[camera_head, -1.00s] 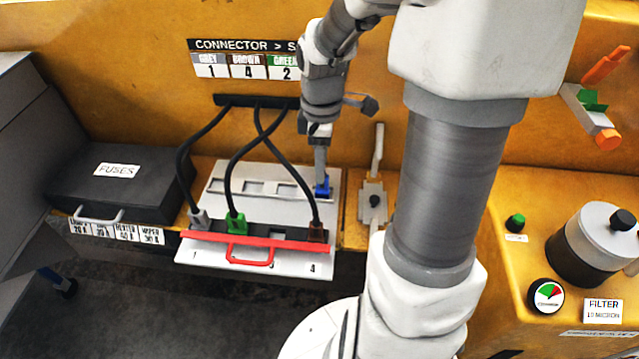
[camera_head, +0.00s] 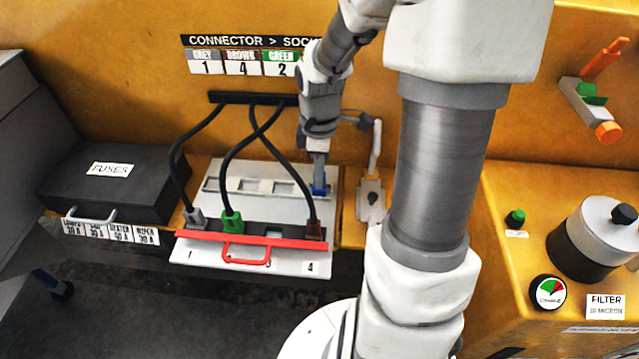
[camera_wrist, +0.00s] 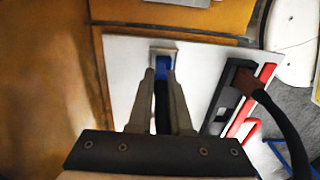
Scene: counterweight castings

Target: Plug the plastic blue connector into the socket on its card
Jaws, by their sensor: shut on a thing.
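The blue connector (camera_head: 319,188) is at the right end of a pale strip with several recesses on the white panel (camera_head: 333,215). My gripper (camera_head: 319,182) points down over it. In the wrist view the blue connector (camera_wrist: 163,62) shows between my fingertips (camera_wrist: 162,75), at a light-framed recess; the fingers are shut on it. I cannot tell how deep it sits. On the black socket row, the grey connector (camera_head: 195,218) is at 1, the green connector (camera_head: 232,222) at 2 and the brown connector (camera_head: 314,230) at 4. Position 3 (camera_head: 272,234) has no plug. My arm hides part of the label card (camera_head: 240,62).
Black cables (camera_head: 180,155) hang from a bar to the plugs. A red bar with a handle (camera_head: 245,250) runs along the front of the socket row. A lever (camera_head: 372,190) stands just right of the panel. A black fuse box (camera_head: 115,180) stands left.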

